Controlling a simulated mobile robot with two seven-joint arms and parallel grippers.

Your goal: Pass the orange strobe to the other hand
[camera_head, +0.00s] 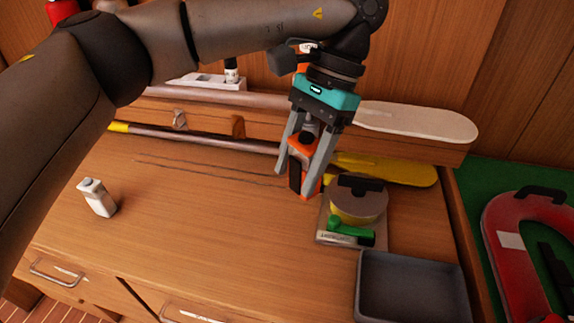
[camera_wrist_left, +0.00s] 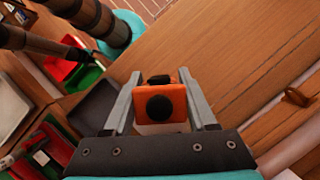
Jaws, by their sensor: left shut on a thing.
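The orange strobe (camera_head: 304,152) is an orange block with a black round part, held between the fingers of my left gripper (camera_head: 305,178) above the wooden worktop. In the left wrist view the strobe (camera_wrist_left: 160,102) sits between the two grey fingers of the left gripper (camera_wrist_left: 163,95), with its black round spot facing the camera. The left gripper is shut on it. Its lower end is near the worktop in the picture; I cannot tell the exact gap. My right gripper does not show in the head view and I cannot make it out in the wrist view.
A metal plate with a yellow drum (camera_head: 358,205) and green lever stands right of the strobe. A grey tray (camera_head: 412,290) lies in front of it. Paddles (camera_head: 415,120) lie at the back. The middle worktop is clear.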

